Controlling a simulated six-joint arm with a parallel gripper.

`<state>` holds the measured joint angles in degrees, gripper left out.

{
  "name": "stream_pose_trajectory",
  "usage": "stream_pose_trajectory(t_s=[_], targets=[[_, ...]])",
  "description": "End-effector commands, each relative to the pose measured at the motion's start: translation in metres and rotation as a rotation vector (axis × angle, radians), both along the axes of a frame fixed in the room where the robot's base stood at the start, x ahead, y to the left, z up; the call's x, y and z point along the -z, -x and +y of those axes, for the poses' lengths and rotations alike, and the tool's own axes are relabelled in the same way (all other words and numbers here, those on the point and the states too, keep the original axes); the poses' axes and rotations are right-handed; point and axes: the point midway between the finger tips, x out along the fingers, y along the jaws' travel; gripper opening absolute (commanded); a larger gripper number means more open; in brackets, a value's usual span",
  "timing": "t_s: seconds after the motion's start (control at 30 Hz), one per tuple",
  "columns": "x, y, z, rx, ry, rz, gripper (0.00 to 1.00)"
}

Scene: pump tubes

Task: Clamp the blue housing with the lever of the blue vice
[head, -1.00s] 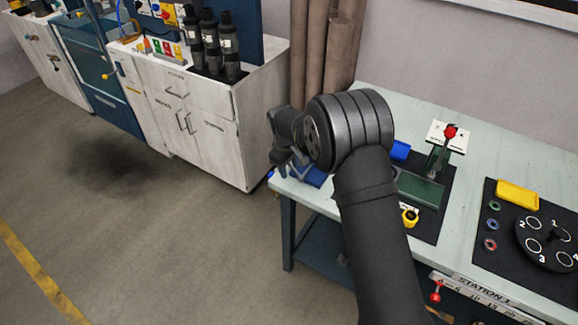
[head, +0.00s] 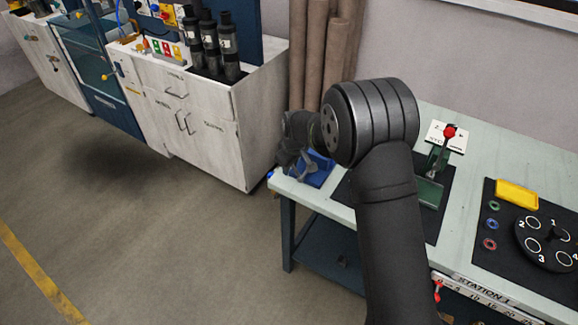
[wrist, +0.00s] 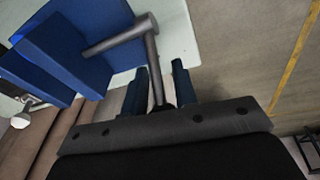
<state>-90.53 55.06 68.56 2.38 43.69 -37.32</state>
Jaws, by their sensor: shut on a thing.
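The blue vice (head: 321,172) stands at the left end of the pale table, partly hidden behind my wrist in the head view. Its blue blocks (wrist: 68,45) fill the upper left of the wrist view. The grey lever (wrist: 152,50) is a rod joined to a thicker bar that runs to the vice. My gripper (wrist: 160,68) is shut on the lever's rod, which lies between the two dark blue fingers. In the head view my gripper (head: 304,167) is at the vice's left side. I cannot make out the blue housing apart from the vice's own blue parts.
A green fixture with a red knob (head: 449,132) stands on a black mat right of my arm. A yellow block (head: 517,194) and a black numbered disc (head: 548,240) lie farther right. The table's left edge is close to the vice, with open floor beyond.

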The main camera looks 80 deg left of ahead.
Motion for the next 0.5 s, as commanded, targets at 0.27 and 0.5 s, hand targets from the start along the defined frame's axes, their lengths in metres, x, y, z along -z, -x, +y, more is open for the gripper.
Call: stream_pose_trajectory(t_s=[0.27, 0.5], targets=[[-0.0031, -0.0016, -0.0006, 0.002, -0.039, 0.032, 0.00], [-0.0032, -0.0018, -0.0005, 0.002, -0.038, 0.032, 0.40]])
